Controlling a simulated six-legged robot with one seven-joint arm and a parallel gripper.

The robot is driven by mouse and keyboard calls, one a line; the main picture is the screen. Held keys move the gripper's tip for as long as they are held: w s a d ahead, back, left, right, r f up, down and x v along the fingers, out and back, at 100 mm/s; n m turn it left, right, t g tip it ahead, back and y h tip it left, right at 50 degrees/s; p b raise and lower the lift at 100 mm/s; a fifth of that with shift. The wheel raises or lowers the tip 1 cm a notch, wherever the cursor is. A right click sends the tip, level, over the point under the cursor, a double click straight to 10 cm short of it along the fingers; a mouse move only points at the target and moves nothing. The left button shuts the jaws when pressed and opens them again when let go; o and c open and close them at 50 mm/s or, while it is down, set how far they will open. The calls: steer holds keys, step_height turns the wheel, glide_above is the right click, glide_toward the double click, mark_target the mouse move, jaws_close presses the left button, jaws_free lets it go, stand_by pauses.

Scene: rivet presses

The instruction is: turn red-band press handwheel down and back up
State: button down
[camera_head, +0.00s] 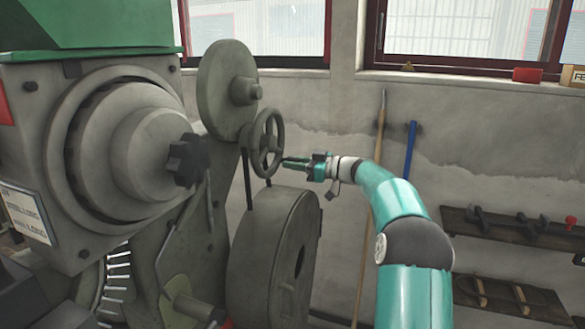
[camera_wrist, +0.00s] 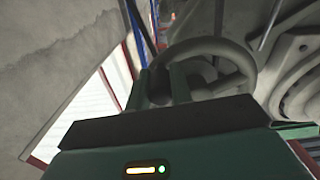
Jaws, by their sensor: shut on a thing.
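The grey spoked handwheel (camera_head: 267,143) stands upright on the right side of a grey press (camera_head: 130,150) with a green top. A red patch shows at the press's left edge. My gripper (camera_head: 289,162) reaches in from the right, its fingertips at the handwheel's lower right rim. In the wrist view, my gripper's two fingers (camera_wrist: 160,84) are shut on the handwheel (camera_wrist: 235,62), one on each side of its near rim part. The exact contact is partly hidden by the gripper body.
A large round grey disc (camera_head: 225,90) sits behind the handwheel and a grey drum (camera_head: 275,255) stands below it. A broom handle (camera_head: 371,190) and a blue pole (camera_head: 410,150) lean on the wall. A rack with tools (camera_head: 515,230) stands at right.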

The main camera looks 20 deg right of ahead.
steer(key=shift+w+d+r+n, duration=0.1)
steer(key=shift+d+r+n, duration=0.1)
steer(key=shift+r+n, duration=0.1)
steer(key=c, duration=1.3)
jaws_free()
steer(key=shift+f, duration=0.1)
steer(key=shift+o, duration=0.2)
steer(key=v, duration=1.3)
steer(key=shift+s+d, duration=0.25)
steer(key=shift+s, duration=0.05)
